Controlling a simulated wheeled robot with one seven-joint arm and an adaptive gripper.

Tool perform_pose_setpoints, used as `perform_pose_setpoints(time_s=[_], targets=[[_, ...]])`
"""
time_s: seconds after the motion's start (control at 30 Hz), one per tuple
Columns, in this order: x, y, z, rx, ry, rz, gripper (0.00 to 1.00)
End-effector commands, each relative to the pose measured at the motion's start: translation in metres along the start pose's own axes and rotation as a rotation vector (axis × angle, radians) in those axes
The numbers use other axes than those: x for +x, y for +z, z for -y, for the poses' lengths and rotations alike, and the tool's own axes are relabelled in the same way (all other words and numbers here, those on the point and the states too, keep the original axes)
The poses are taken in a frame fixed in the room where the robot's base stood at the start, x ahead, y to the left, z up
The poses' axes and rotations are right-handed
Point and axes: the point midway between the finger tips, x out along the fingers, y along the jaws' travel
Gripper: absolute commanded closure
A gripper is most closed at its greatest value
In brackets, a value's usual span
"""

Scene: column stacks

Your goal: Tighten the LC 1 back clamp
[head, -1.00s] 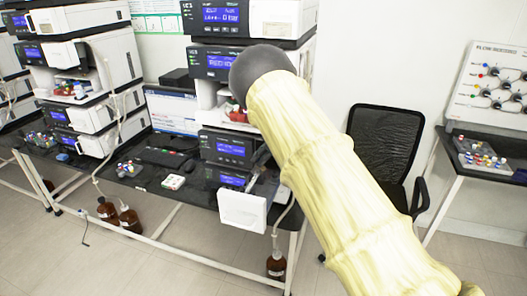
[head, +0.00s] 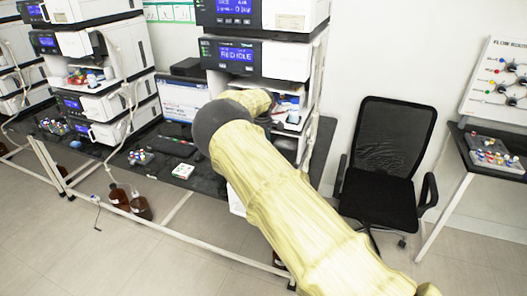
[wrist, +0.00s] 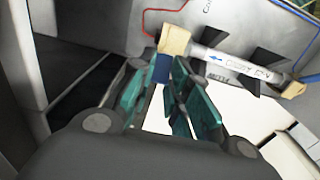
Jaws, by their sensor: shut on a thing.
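In the wrist view, my gripper (wrist: 162,88) has its two teal-padded fingers close around a blue piece (wrist: 162,69) below a beige end fitting (wrist: 173,42). The fitting sits on the left end of a silver labelled column (wrist: 233,64). Two dark clamp shapes (wrist: 217,49) stand behind the column, the other one (wrist: 268,60) further right. A second beige fitting (wrist: 293,89) is at the column's right end. I cannot tell which part is the back clamp. In the head view, my arm hides the gripper and the column at the right-hand instrument stack (head: 237,54).
Red and blue tubes run near the column in the wrist view. A black chair (head: 386,155) stands right of the bench, and a side table (head: 466,160) further right. Another stack (head: 80,70) is to the left.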

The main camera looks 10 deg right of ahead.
Motion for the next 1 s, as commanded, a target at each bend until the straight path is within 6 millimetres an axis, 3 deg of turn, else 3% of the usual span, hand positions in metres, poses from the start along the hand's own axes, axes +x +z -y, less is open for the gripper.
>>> perform_pose_setpoints(time_s=[0.43, 0.47, 0.57, 1.0], targets=[[0.0020, -0.0002, 0.0009, 0.000, -0.003, 0.009, 1.00], [0.0020, -0.0002, 0.0009, 0.000, -0.003, 0.009, 0.77], [0.0019, -0.0002, 0.0008, 0.000, -0.003, 0.009, 0.61], [-0.0073, -0.0007, 0.0000, 0.000, -0.001, 0.007, 0.61]])
